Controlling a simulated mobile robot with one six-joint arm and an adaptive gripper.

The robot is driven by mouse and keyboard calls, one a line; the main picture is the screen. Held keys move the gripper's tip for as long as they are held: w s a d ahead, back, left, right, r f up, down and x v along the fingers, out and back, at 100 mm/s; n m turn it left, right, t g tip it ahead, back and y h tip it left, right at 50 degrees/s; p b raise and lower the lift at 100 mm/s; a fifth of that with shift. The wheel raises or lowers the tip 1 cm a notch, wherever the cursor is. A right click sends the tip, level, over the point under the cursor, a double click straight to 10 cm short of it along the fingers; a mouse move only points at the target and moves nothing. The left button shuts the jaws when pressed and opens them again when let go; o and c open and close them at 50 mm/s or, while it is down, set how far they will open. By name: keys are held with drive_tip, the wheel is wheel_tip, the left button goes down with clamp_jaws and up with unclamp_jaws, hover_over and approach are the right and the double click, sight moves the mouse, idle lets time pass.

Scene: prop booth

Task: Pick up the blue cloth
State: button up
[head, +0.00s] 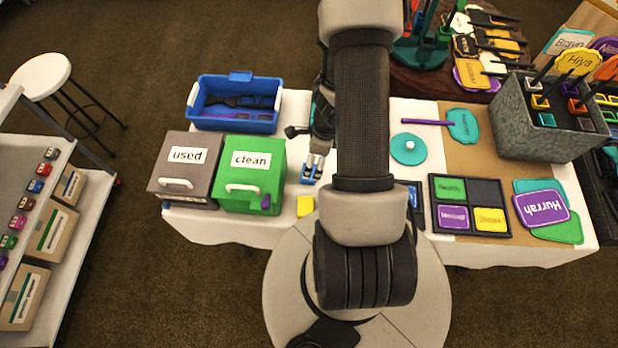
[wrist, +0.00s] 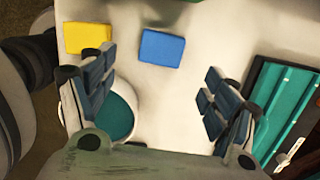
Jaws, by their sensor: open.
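The blue cloth (wrist: 162,48) is a small flat rectangle on the white tabletop in the wrist view. It lies ahead of my gripper (wrist: 156,103), beyond the fingertips and roughly between their lines. The fingers are spread wide, with nothing held between them and the cloth apart from them. A yellow cloth (wrist: 88,38) lies just left of the blue one, with a narrow gap. In the head view my arm covers much of this area, and I cannot clearly separate the blue cloth from the fingers there. The yellow cloth (head: 305,206) shows near the table's front edge.
A green "clean" box (head: 262,160) and grey "used" box (head: 172,181) stand left, before a blue bin (head: 199,122). A white-rimmed dish with teal inside (wrist: 119,114) sits by the left finger. A dark tray with teal (wrist: 256,76) lies right. A divided sign tray (head: 433,227) is right.

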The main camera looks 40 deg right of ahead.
drive_tip(key=f+b, duration=0.1)
drive_tip(key=f, duration=0.1)
drive_tip(key=f+b, duration=0.2)
drive_tip(key=f, duration=0.1)
drive_tip(key=w+f+b, duration=0.1)
drive_tip(key=f+b, duration=0.1)
drive_tip(key=f, duration=0.1)
drive_tip(key=shift+w+a+f, duration=0.1)
drive_tip(key=shift+a+f, duration=0.1)
drive_tip(key=shift+a, duration=0.1)
drive_tip(key=shift+c, duration=0.4)
drive_tip(key=c, duration=0.9)
